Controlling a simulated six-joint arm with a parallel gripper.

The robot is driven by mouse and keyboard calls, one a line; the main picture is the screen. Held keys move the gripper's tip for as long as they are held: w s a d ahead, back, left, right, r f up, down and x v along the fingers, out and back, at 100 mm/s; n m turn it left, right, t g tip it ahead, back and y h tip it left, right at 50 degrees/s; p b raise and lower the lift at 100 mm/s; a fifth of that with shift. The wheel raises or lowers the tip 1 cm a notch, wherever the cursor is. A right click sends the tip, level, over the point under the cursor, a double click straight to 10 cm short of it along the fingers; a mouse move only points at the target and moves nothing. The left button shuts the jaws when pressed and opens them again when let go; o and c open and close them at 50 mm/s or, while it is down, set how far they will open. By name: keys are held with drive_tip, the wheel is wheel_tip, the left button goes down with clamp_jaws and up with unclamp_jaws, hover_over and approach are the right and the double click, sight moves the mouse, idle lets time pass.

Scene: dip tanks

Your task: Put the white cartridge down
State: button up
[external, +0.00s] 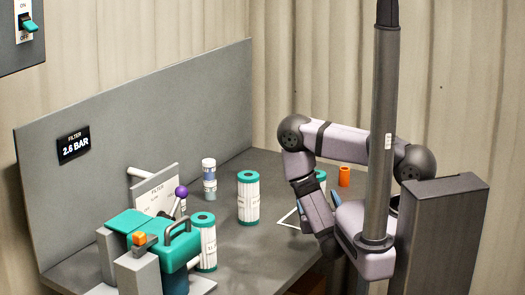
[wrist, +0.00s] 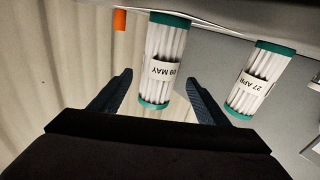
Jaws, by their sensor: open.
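A white cartridge with teal end caps and a "09 MAY" label (wrist: 163,60) stands in front of my gripper in the wrist view, which looks upside down. My gripper (wrist: 157,77) is open, with one dark finger to each side of this cartridge in the picture. I cannot tell whether the fingers touch it. A white outline (external: 289,218) lies on the table beside my arm.
A second cartridge, labelled "27 APR" (wrist: 260,78), stands to the right in the wrist view. In the external view, cartridges (external: 248,198) and (external: 205,243), a small bottle (external: 209,180), an orange cylinder (external: 344,176) and a teal-lidded filter housing (external: 170,243) stand on the table.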

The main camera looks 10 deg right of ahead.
wheel_tip(320, 180, up, 9)
drive_tip(key=a+t+h, duration=0.1)
drive_tip(key=a+h, duration=0.1)
drive_tip(key=h, duration=0.2)
drive_tip(key=w+a+m+g+y+b, duration=0.1)
drive_tip(key=w+a+g+y+b, duration=0.2)
drive_tip(key=w+b, duration=1.3)
drive_tip(key=s+d+f+n+t+b, duration=0.15)
drive_tip(key=s+d+b, duration=0.55)
drive_tip(key=b, duration=1)
drive_tip(key=s+a+f+y+b, duration=0.1)
drive_tip(key=s+f+b, duration=0.1)
drive_tip(key=s+f, duration=0.2)
drive_tip(key=shift+s+f+m, duration=0.35)
drive_tip(key=shift+s+f, duration=0.05)
drive_tip(key=shift+f, duration=0.5)
drive_tip(key=shift+w, duration=0.1)
drive_tip(key=shift+w+d+p, duration=0.2)
drive_tip(key=shift+w+p, duration=2.15)
drive_tip(key=shift+p, duration=0.2)
